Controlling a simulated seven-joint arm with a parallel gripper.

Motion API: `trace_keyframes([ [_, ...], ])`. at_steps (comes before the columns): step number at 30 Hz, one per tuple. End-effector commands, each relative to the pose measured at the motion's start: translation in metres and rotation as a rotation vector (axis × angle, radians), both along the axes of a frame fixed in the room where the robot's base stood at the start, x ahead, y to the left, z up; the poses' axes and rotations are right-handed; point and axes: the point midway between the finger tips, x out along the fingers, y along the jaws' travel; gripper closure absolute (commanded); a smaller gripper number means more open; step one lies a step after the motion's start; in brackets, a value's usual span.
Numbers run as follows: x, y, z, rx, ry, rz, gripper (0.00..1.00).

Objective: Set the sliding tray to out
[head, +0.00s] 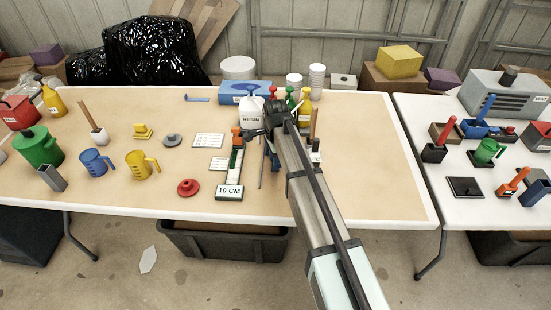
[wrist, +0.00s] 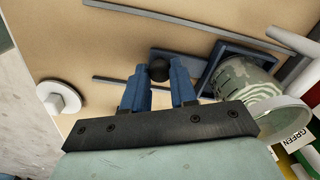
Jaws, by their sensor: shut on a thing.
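The sliding tray (wrist: 228,48) shows in the wrist view as a dark blue-grey frame with a flat bar (wrist: 192,59) running toward a round black knob (wrist: 158,70). A green patterned cup (wrist: 246,78) stands in or against the tray; I cannot tell which. My gripper (wrist: 161,73) has its blue fingers on either side of the knob and is shut on it. In the head view my gripper (head: 272,150) is over the middle of the table, and my arm hides most of the tray.
Grey rails (wrist: 160,15) run along the tray's path. In the head view a white RESIN jug (head: 251,112) stands behind my gripper, and a 10 CM gauge (head: 230,180) lies to its left. A red knobbed disc (head: 188,187) is farther left. Bare tabletop (head: 360,190) lies right of my arm.

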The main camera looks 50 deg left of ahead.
Motion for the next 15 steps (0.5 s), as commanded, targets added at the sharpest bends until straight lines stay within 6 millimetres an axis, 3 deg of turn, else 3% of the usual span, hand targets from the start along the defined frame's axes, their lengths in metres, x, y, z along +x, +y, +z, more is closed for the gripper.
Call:
trace_keyframes([
  [5, -0.014, -0.014, 0.000, 0.000, 0.000, 0.001, 1.00],
  [15, -0.080, -0.082, 0.000, 0.000, 0.000, 0.002, 1.00],
])
